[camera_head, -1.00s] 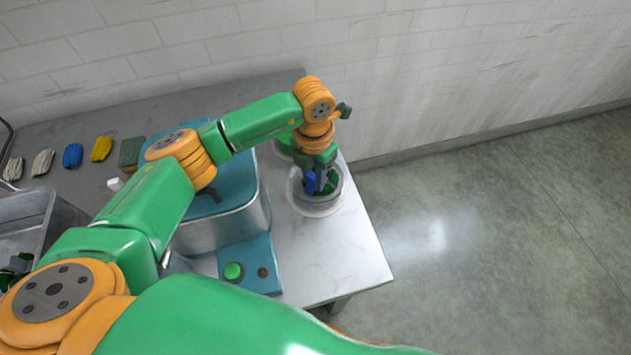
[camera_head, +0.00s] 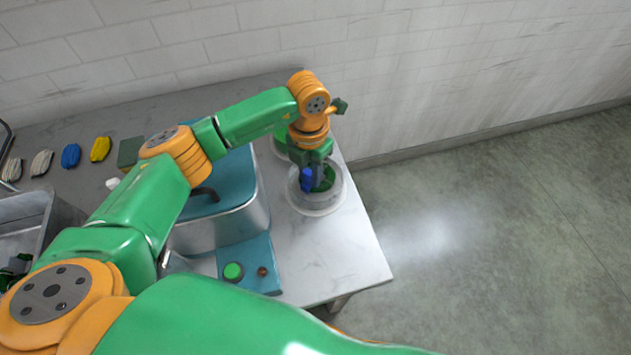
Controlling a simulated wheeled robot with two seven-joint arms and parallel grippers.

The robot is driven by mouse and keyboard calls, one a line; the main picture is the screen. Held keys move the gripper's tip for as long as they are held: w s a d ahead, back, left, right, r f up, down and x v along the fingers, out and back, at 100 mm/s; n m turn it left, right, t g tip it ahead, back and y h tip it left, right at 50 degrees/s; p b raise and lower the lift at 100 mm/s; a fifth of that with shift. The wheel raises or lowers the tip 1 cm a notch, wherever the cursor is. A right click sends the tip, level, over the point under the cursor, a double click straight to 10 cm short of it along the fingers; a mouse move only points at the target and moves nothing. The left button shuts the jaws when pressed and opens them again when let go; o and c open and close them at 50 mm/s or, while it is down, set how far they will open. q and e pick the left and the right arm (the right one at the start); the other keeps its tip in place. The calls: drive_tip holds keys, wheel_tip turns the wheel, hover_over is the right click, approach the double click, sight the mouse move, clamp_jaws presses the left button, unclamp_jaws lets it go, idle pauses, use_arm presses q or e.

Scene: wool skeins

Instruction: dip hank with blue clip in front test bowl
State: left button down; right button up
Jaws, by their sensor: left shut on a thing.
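My left gripper (camera_head: 314,174) points down at the front bowl (camera_head: 316,204), a clear round bowl near the right side of the table. It is shut on the hank with the blue clip; the blue clip (camera_head: 307,180) shows at its fingers, at the bowl's mouth. Dark green (camera_head: 326,182) shows inside the bowl beside the fingers; I cannot tell whether it is liquid or wool. A second bowl (camera_head: 279,149) behind is mostly hidden by my arm. My right gripper is not in view.
A steel vat with a blue lid (camera_head: 228,180) stands left of the bowl. A blue panel with a green button (camera_head: 233,271) lies in front of it. Several small skeins, one yellow (camera_head: 101,149), lie at the back left. A steel basin (camera_head: 40,217) is at left.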

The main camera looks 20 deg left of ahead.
use_arm(q)
drive_tip(key=shift+s+d+f, duration=0.15)
drive_tip(key=shift+d+f, duration=0.2)
drive_tip(key=shift+d, duration=0.15)
drive_tip(key=shift+a+r, duration=0.1)
drive_tip(key=shift+w+a+r, duration=0.2)
drive_tip(key=shift+a+r, duration=0.15)
drive_tip(key=shift+a, duration=0.25)
drive_tip(key=shift+s+d+f+b, duration=0.2)
drive_tip(key=shift+d+f+b, duration=0.2)
drive_tip(key=shift+d, duration=0.3)
